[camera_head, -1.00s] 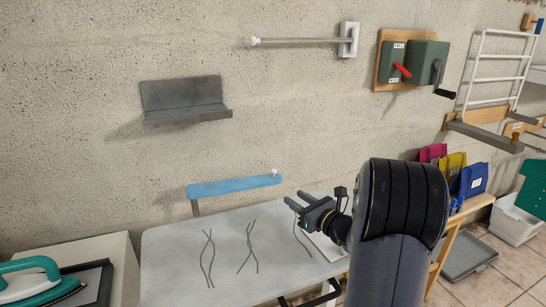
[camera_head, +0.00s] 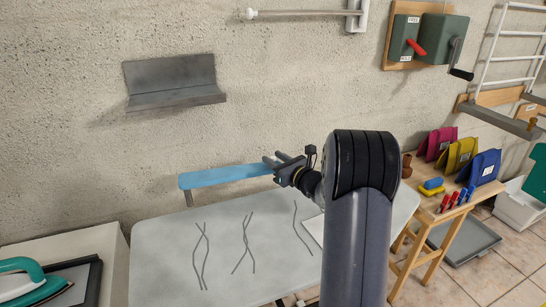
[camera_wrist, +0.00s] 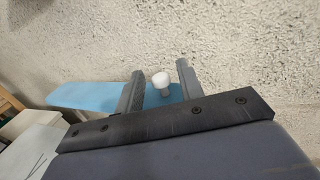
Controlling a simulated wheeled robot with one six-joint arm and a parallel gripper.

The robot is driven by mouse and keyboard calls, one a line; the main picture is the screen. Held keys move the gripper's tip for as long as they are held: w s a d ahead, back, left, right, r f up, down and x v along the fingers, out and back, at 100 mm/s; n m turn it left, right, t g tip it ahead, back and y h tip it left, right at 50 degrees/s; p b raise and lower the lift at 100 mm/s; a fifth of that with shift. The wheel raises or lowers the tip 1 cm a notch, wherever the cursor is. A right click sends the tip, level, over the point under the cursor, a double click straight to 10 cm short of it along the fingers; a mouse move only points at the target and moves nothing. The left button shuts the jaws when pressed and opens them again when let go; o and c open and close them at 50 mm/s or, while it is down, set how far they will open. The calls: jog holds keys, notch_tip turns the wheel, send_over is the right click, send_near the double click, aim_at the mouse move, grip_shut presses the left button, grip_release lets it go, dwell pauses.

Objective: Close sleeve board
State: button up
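The sleeve board (camera_head: 222,176) is a narrow light-blue board standing out level above the back edge of the ironing board (camera_head: 160,250), on a thin support at its left. It also shows in the wrist view (camera_wrist: 85,97). A white knob (camera_wrist: 161,79) stands at its right end; in the head view my gripper hides it. My gripper (camera_head: 275,158) is at the board's right end. In the wrist view my gripper (camera_wrist: 160,70) is open, with one finger on each side of the knob and gaps visible at both sides.
A grey wall shelf (camera_head: 175,84) hangs above the sleeve board. A teal iron (camera_head: 28,280) stands on a white cabinet at the lower left. A wooden stool (camera_head: 430,222) with colored items is at the right. The wall behind is bare around my gripper.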

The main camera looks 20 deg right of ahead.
jog(key=shift+w+a, duration=0.2)
jog(key=shift+w, duration=0.45)
grip_shut()
